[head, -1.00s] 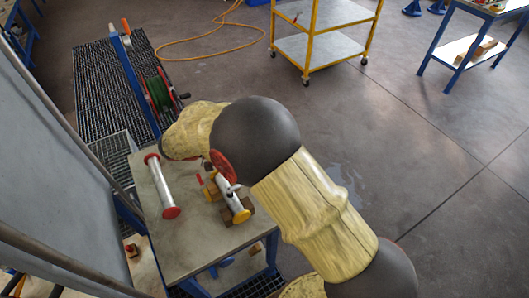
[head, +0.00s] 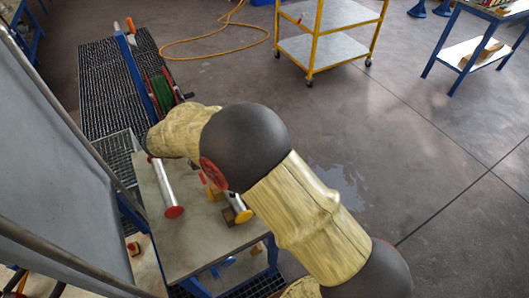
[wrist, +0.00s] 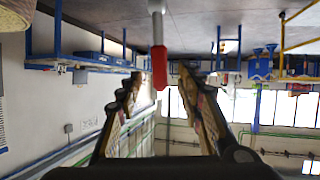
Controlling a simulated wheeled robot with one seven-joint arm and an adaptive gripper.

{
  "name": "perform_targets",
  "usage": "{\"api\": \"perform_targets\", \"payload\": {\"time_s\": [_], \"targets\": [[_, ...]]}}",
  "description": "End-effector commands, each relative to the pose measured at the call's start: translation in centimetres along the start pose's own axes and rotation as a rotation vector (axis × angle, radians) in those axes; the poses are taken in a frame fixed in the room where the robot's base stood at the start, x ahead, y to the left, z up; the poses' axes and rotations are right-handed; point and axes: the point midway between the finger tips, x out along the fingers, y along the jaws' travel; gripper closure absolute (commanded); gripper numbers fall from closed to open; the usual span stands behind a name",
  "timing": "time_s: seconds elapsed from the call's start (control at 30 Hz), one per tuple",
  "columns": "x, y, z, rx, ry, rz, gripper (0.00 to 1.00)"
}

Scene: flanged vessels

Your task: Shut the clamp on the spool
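In the head view, a silver spool with a yellow end flange (head: 243,216) lies on wooden blocks on the worktable (head: 190,250). My arm covers much of it, and its clamp cannot be made out clearly. A small orange-red piece (head: 203,178) shows beside the spool. In the wrist view, a silver rod with a red grip (wrist: 161,72), apparently the clamp's handle, comes in from the top edge. My gripper (wrist: 162,76) is open, with one finger on each side of the red grip's line and a gap to both.
A second silver pipe with red end flanges (head: 165,186) lies left of the spool on the table. A grey vessel wall (head: 50,180) stands close on the left. A hose reel (head: 160,92) is behind, and a yellow trolley (head: 325,45) stands farther back on open floor.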

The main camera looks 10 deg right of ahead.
Motion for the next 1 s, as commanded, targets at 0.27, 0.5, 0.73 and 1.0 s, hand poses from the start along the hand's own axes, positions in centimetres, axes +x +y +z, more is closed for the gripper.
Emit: {"api": "perform_targets", "payload": {"time_s": [0.27, 0.5, 0.73, 1.0], "targets": [[-5.3, 0.0, 0.1, 0.000, 0.000, -0.002, 0.63], [-7.2, 0.0, 0.0, 0.000, -0.001, 0.000, 0.63], [-7.3, 0.0, 0.0, -0.001, 0.000, 0.001, 0.63], [-6.9, -0.2, -0.4, 0.004, -0.001, 0.010, 0.76]]}}
